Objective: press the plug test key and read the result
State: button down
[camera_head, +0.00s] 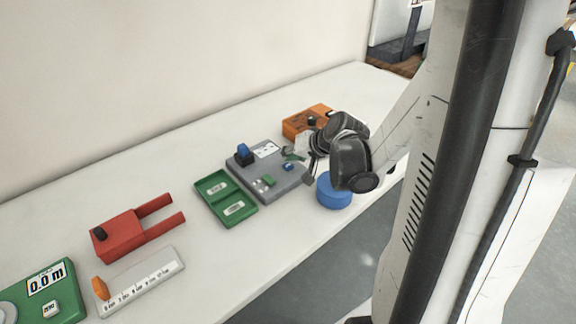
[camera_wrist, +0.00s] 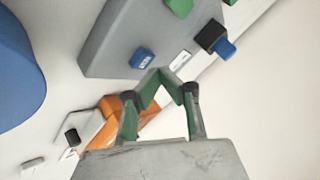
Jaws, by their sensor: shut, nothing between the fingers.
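A grey box (camera_head: 282,192) stands on the white table. On its top are a small blue key (camera_head: 288,167), a green block (camera_head: 267,181), a white label panel (camera_head: 266,149) and a black-and-blue plug-like part (camera_head: 243,153). My gripper (camera_head: 292,156) is shut and empty over the right part of the grey box, close to the blue key. In the wrist view the shut fingertips (camera_wrist: 160,73) show just beside the blue key (camera_wrist: 141,57), which bears tiny unreadable marks. I cannot tell whether they touch it. The panel's marks are too small to read.
An orange box (camera_head: 304,121) stands behind my gripper and a blue round block (camera_head: 333,193) in front. To the left are a green tray (camera_head: 224,198), a red fork-like tool (camera_head: 122,236), a white ruler strip (camera_head: 142,283) and a green meter (camera_head: 63,300) showing 0.0 m.

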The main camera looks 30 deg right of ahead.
aim_at(289, 166)
jog(key=shift+f+b, duration=0.4)
jog(key=shift+f+b, duration=0.45)
dwell(0.7)
dwell(0.4)
jog(key=shift+r+p, duration=0.65)
jog(key=shift+r, duration=0.3)
jog(key=shift+r+p, duration=1.8)
jog(key=shift+r, duration=0.7)
